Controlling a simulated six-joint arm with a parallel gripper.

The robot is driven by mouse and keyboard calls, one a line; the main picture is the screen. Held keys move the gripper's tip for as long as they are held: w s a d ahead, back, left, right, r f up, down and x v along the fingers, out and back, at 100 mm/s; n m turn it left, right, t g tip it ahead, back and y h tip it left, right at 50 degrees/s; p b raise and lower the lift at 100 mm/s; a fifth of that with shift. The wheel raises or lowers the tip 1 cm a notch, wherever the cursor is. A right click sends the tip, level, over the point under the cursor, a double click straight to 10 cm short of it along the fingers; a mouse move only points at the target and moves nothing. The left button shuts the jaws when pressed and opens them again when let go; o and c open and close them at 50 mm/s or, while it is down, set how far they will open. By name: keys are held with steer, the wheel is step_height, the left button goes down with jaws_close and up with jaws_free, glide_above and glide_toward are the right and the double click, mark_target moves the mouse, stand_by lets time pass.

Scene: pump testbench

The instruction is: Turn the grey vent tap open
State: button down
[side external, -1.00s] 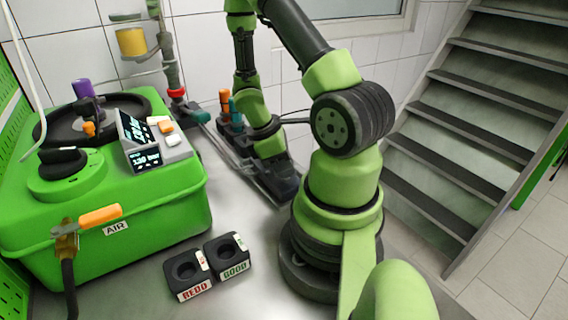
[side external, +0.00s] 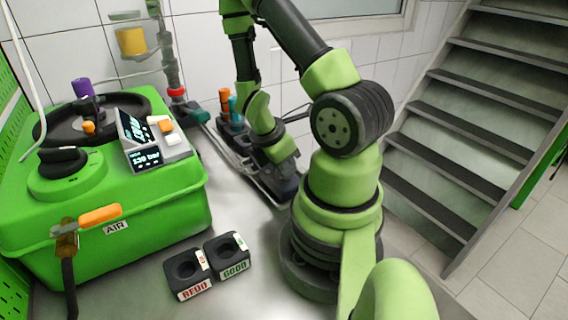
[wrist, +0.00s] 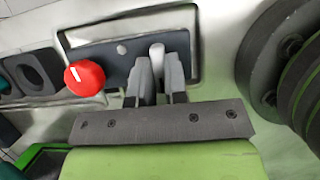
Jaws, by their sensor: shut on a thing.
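The grey vent tap (wrist: 157,52) shows in the wrist view as a pale grey lever on a dark plate. My gripper (wrist: 160,78) has its two grey fingers closed around the lever, with its rounded end showing beyond them. In the side external view my gripper (side external: 284,180) is low over the bench behind my arm's base. The tap itself cannot be made out there, being hidden by my wrist.
A red knob (wrist: 85,77) is left of the tap. A green test unit (side external: 160,215) with an orange-handled AIR valve (side external: 100,215) stands at the left. REDO (side external: 187,273) and GOOD (side external: 228,257) holders sit in front of it.

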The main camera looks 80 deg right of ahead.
steer(key=c, duration=1.1)
jaws_free()
steer(key=shift+c, duration=0.2)
steer(key=v, duration=1)
